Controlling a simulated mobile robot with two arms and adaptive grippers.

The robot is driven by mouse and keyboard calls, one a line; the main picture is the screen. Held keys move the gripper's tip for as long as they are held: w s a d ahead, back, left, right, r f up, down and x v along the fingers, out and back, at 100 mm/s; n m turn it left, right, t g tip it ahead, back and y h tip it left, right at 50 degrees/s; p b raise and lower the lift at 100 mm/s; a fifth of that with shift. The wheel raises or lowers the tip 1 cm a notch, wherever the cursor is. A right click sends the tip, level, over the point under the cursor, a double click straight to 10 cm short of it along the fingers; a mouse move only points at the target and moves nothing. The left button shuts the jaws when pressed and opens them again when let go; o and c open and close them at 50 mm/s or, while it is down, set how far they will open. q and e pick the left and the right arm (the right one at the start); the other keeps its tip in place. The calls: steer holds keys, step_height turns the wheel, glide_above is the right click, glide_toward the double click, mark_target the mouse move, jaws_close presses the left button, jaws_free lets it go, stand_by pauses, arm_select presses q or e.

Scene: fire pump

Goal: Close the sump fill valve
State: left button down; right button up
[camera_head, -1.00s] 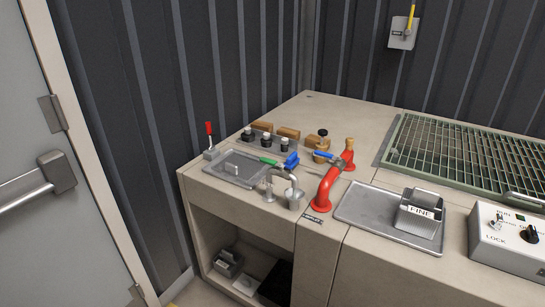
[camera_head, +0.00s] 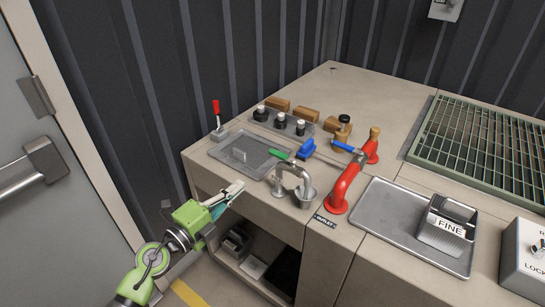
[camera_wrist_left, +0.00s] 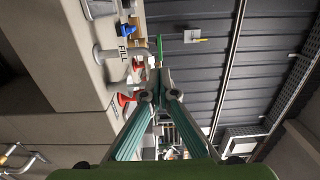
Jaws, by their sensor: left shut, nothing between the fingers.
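My left gripper (camera_head: 236,190) is shut and empty, in front of the counter's front left edge. Its closed fingertips also show in the left wrist view (camera_wrist_left: 160,82). A "FILL" label (camera_wrist_left: 122,50) shows in the left wrist view. I cannot tell for certain which part is the sump fill valve. The right gripper is not in view.
A "FINE" holder (camera_head: 447,226) sits right. The shelf opening lies below the counter.

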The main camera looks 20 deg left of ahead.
arm_select(q)
glide_toward(282, 156)
steer(key=w, duration=0.6)
steer(key=shift+w+f, duration=0.2)
steer(key=shift+w, duration=0.2)
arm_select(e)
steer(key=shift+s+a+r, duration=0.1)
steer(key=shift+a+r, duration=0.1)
arm_select(q)
steer(key=shift+w+m+h+b, duration=0.2)
steer(key=shift+m+h+b, duration=0.1)
steer(key=shift+h+b, duration=0.1)
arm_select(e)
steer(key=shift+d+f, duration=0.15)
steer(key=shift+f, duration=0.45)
